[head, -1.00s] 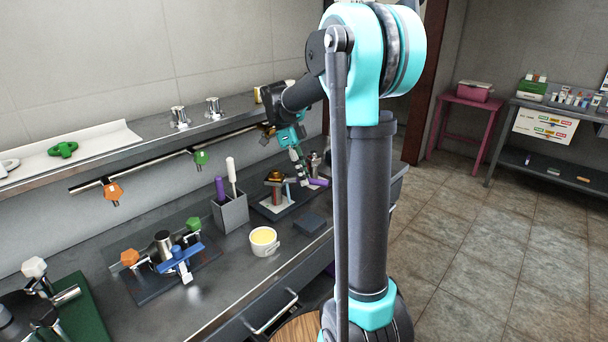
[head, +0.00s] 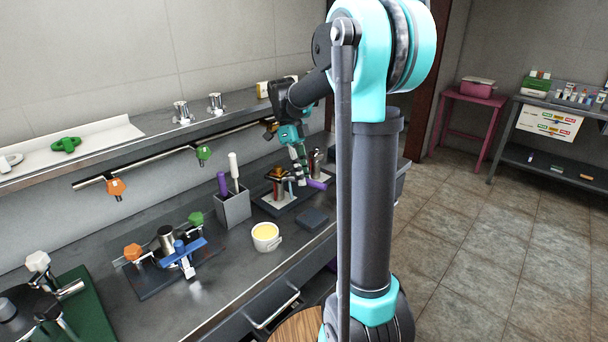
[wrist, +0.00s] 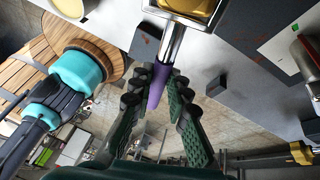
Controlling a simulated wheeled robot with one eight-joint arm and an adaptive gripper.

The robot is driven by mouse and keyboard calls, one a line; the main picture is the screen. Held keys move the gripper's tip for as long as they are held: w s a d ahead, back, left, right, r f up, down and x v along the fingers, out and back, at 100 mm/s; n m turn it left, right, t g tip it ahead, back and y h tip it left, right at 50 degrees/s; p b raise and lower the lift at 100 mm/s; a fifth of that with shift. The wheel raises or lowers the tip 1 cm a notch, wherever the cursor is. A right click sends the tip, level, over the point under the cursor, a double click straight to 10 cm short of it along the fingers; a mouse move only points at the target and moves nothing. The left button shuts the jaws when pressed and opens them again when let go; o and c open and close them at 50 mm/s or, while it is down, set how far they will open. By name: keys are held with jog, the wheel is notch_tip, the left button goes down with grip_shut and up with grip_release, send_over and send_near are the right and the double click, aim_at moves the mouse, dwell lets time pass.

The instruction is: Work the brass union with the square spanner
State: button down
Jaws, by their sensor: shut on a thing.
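The brass union (head: 277,173) stands on a dark base plate at the back of the bench, partly hidden in the head view. It appears to be the brass piece cut off at the top of the wrist view (wrist: 190,7). A spanner with a purple handle (wrist: 157,88) and steel shaft (wrist: 172,42) reaches up to that brass piece; whether its head is seated on it is hidden. My gripper (wrist: 160,78) has its dark ribbed fingers on both sides of the purple handle and is shut on it. In the head view my gripper (head: 301,172) is beside the union.
A grey holder (head: 233,209) with a purple and a white handle stands to the left. A cup of yellow liquid (head: 266,237) and a dark block (head: 312,219) sit in front. A rail with orange and green knobs (head: 150,171) runs behind.

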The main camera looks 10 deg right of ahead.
jog(key=shift+s+a+m+y, duration=0.6)
jog(key=shift+s+a+m, duration=0.15)
jog(key=shift+m, duration=0.55)
jog(key=shift+a, duration=0.1)
jog(key=shift+s+a+m+y, duration=0.25)
jog(key=shift+a+m, duration=0.2)
jog(key=shift+m, duration=0.25)
jog(key=shift+s+a+m+y, duration=0.2)
jog(key=shift+a+m+y, duration=0.2)
jog(key=shift+m, duration=0.3)
jog(key=shift+s+a+m+y, duration=0.25)
jog(key=shift+a+m, duration=0.2)
jog(key=shift+m, duration=0.25)
jog(key=shift+w+d+n, duration=0.1)
jog(key=shift+d+n, duration=0.1)
jog(key=shift+n, duration=0.1)
notch_tip(320, 180, up, 7)
jog(key=shift+w+h, duration=0.1)
jog(key=shift+h, duration=0.2)
dwell(0.4)
